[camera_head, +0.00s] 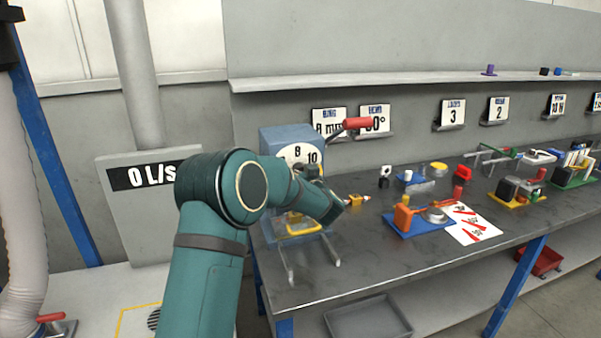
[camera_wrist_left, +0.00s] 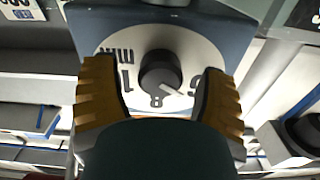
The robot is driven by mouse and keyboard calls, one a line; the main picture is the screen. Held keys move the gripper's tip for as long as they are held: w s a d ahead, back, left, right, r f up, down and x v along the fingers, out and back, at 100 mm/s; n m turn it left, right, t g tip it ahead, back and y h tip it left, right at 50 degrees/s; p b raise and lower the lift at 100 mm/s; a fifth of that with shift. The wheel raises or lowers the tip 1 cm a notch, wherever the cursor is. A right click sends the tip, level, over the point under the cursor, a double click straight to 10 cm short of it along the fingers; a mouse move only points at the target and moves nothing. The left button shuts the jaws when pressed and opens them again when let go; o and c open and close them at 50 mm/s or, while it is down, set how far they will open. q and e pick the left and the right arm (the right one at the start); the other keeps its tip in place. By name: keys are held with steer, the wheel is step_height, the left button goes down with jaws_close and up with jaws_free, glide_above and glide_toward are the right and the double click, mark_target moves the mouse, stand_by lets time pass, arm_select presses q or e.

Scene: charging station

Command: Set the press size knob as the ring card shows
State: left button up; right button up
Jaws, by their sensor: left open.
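The blue press (camera_head: 285,142) stands at the left end of the bench, its white dial face showing 8 and 10. In the left wrist view the black size knob (camera_wrist_left: 158,68) sits at the dial's centre. Its pale pointer mark aims to the lower right, between the 8 and the number right of it. My left gripper (camera_wrist_left: 156,70) is open, its yellow fingers on either side of the knob, with gaps between. In the head view my left arm partly hides the press. The ring card (camera_head: 328,122) appears to read 8 mm, partly covered by the red-ended press lever (camera_head: 356,123).
A card with a degree number (camera_head: 375,118) stands beside the ring card. A blue tray (camera_head: 425,226) with orange parts and a white sheet with red marks (camera_head: 474,224) lie right of the press. A grey panel reading 0 L/s (camera_head: 142,176) stands left.

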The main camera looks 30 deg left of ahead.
arm_select(q)
steer(key=c, duration=1.2)
steer(key=shift+r+m+p, duration=0.2)
steer(key=shift+m+p, duration=0.4)
steer(key=shift+p, duration=0.5)
steer(key=m+p, duration=0.3)
steer(key=p, duration=0.1)
steer(key=shift+d+r+p, duration=0.1)
steer(key=shift+r+p, duration=0.05)
steer(key=shift+p, duration=0.25)
steer(key=m+p, duration=0.3)
steer(key=p, duration=0.1)
steer(key=shift+w+m, duration=0.1)
steer(key=shift+m, duration=0.2)
steer(key=m+p, duration=0.2)
steer(key=m, duration=0.1)
steer(key=shift+p, duration=0.4)
steer(key=shift+m+p, duration=0.3)
steer(key=shift+m, duration=0.2)
steer(key=shift+f, duration=0.2)
